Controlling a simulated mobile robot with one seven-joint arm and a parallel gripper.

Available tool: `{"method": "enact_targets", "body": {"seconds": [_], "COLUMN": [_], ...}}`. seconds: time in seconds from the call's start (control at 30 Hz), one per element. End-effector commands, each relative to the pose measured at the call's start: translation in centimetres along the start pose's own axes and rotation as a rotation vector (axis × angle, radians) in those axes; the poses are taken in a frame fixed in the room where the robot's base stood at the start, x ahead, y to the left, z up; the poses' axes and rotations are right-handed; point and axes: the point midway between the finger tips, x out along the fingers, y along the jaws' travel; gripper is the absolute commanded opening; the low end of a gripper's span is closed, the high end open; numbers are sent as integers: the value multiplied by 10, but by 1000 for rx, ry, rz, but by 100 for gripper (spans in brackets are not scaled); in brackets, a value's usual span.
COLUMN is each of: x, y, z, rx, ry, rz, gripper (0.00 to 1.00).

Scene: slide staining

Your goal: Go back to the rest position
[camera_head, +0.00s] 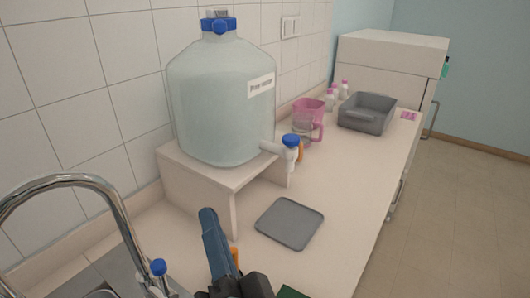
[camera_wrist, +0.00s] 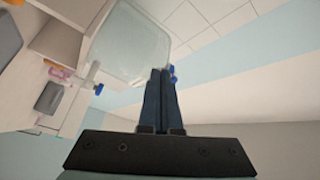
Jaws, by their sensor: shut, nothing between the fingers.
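My gripper (camera_head: 208,213) points upward at the bottom of the head view, in front of the counter and left of a grey tray. In the wrist view my gripper (camera_wrist: 161,72) has its two dark fingers together, with nothing between them. The fingers are apart from the things on the counter. The wrist view is tilted and looks up toward the wall and ceiling.
A large water carboy (camera_head: 222,100) with a blue-capped tap stands on a raised stand (camera_head: 195,190). A grey tray (camera_head: 290,223), a pink jug (camera_head: 309,113) and a grey bin (camera_head: 367,113) are on the counter. A chrome faucet (camera_head: 75,180) arches at left. The floor at right is clear.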

Motion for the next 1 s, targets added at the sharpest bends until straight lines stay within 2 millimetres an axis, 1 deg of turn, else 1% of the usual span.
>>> {"method": "enact_targets", "body": {"seconds": [0.03, 0.07, 0.1, 0.17, 0.2, 0.27, 0.3, 0.4, 0.5, 0.6, 0.67, 1.0], "x": [14, 19, 25, 31, 32, 32, 29, 19, 7, -1, -4, -5], "y": [-34, -48, -69, -100, -121, -154, -174, -218, -250, -268, -272, -273], "z": [-30, -44, -63, -92, -111, -139, -156, -192, -215, -228, -231, -232], "rx": [-133, -211, -313, -464, -561, -698, -782, -956, -1074, -1139, -1157, -1161], "ry": [61, 94, 142, 220, 277, 366, 426, 563, 666, 730, 748, 751], "rz": [-38, -48, -60, -71, -74, -73, -66, -40, -9, 15, 22, 25], "gripper": [0, 0, 0, 0, 0, 0, 0, 0, 0, 0, 0, 0]}}
